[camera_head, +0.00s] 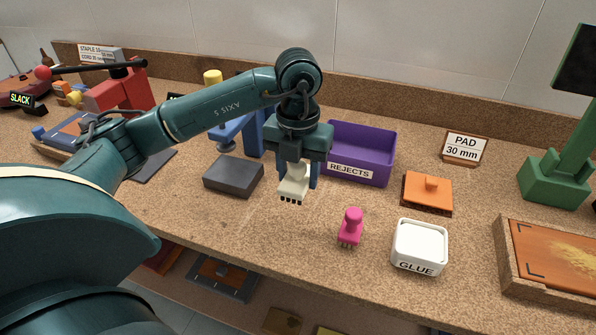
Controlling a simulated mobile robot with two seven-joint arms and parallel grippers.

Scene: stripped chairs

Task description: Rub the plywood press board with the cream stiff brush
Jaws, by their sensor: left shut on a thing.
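My left gripper (298,172) points down over the middle of the bench, shut on the cream stiff brush (292,188). The brush hangs with its dark bristle tufts downward, apparently above the bench top. The plywood press board (540,245) lies at the right edge, an orange-brown panel inside a raised wooden frame, with black corner marks. A patch of pale yellow dust (577,252) lies on it. The picture edge cuts off its right side. The brush is well to the left of the board, not touching it. My right gripper is not in view.
Between brush and board stand a pink brush (351,226), a white GLUE tub (419,247) and an orange pad with a knob (428,190). Behind are a purple REJECTS bin (370,148), a PAD sign (464,148) and a green stand (557,180). A grey block (233,175) lies left.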

